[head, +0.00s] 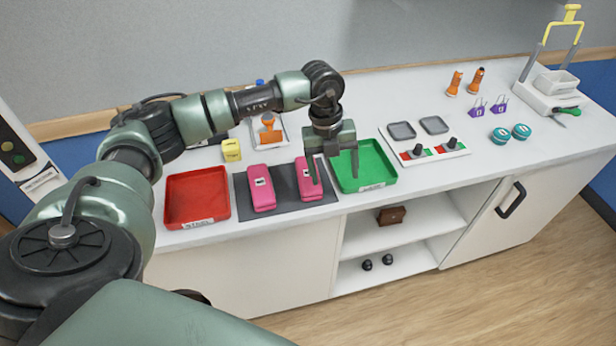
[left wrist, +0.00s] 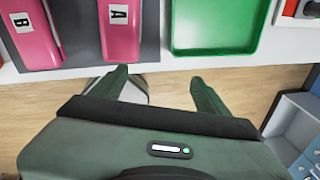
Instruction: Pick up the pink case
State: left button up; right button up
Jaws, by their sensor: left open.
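Two pink cases lie on a dark grey mat (head: 283,204) on the counter: a left one (head: 262,190) and a right one (head: 304,187). In the left wrist view their labels read B on the left case (left wrist: 31,40) and A on the right case (left wrist: 121,35). My left gripper (head: 334,177) is open and empty, pointing down. In the head view it overlaps the right case and the green tray's left side. In the left wrist view its fingers (left wrist: 160,80) show against the counter's front edge and the floor, with the cases beyond. My right gripper is not in view.
A red tray (head: 197,222) stands left of the mat and a green tray (head: 371,185) right of it. A yellow block (head: 231,149) and a tray with an orange item (head: 269,131) lie behind. A panel with two knobs (head: 432,155) stands further right.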

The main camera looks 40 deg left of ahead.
pick_arm(q)
jog(key=r+n+y, duration=0.1)
jog(key=y, duration=0.1)
send_over(311, 182)
jog(key=shift+w+d, duration=0.25)
jog(key=shift+w, duration=0.05)
jog(key=shift+a+f, duration=0.2)
jog(key=shift+f, duration=0.1)
jog(key=f+p, duration=0.1)
jog(key=f, duration=0.1)
jog(key=f+p, duration=0.1)
jog(key=f, duration=0.1)
jog(key=f+p, duration=0.1)
jog(key=f, duration=0.1)
jog(key=shift+s+a+f+p, duration=0.1)
jog(key=shift+s+f+p, duration=0.05)
jog(key=shift+s+p, duration=0.25)
jog(key=shift+f, duration=0.3)
jog(key=c, duration=1.5)
jog(key=shift+w+r, duration=0.1)
